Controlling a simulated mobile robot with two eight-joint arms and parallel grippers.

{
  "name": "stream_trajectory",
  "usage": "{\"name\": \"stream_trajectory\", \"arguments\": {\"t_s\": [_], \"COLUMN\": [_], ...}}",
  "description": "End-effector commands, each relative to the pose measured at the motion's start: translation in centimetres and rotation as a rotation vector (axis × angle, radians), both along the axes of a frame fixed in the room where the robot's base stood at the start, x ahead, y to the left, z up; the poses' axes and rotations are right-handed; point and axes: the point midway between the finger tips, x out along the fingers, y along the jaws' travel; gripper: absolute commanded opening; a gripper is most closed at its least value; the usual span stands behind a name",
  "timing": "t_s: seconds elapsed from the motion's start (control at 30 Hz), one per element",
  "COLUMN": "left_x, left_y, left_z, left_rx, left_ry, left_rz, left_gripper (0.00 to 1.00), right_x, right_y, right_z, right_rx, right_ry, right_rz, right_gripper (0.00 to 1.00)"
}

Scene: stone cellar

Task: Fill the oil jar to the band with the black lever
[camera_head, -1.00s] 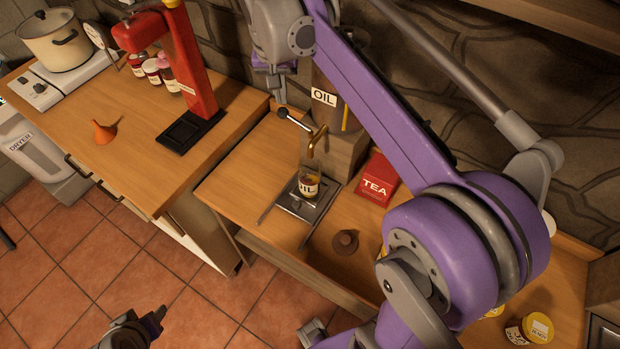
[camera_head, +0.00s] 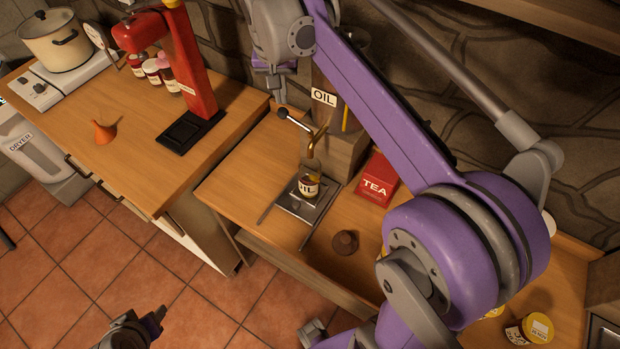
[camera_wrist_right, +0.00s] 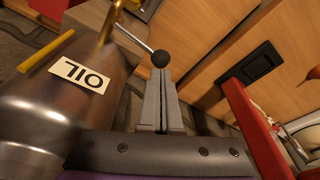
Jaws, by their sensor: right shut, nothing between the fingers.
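The oil jar (camera_head: 309,188), a small glass with an OIL label and yellow inside, stands on a dark tray (camera_head: 322,206) under the brass spout (camera_head: 312,143). I cannot read its level against the band. The black lever's knob (camera_head: 283,113) sticks out left of the tap on the metal OIL container (camera_head: 325,75). My right gripper (camera_head: 281,92) is shut and empty, just above and behind the knob. In the right wrist view, the fingertips (camera_wrist_right: 161,75) meet the knob (camera_wrist_right: 160,58) in the picture; touching is unclear. My left gripper (camera_head: 157,320) is low at bottom left.
A red stand (camera_head: 190,65), an orange funnel (camera_head: 104,132) and a pot (camera_head: 57,40) are on the left counter. The wood left of the tray is clear.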

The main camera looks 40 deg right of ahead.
Motion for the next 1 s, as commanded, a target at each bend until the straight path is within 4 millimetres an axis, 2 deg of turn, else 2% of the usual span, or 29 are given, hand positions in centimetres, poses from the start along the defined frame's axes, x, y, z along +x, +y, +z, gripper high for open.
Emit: {"name": "stream_trajectory", "arguments": {"t_s": [0.53,1.0], "left_x": [0.0,-0.3], "left_y": [0.0,0.0], "left_z": [-0.1,-1.0], "left_rx": [0.0,0.0], "left_ry": [0.001,0.006], "left_rz": [0.0,0.0], "left_gripper": [0.5,0.5], "right_x": [0.0,0.0], "right_y": [0.0,0.0], "right_z": [-0.1,-1.5], "right_rx": [0.0,0.0], "right_ry": [0.0,0.0], "right_rz": [0.0,0.0], "right_gripper": [0.0,0.0]}}
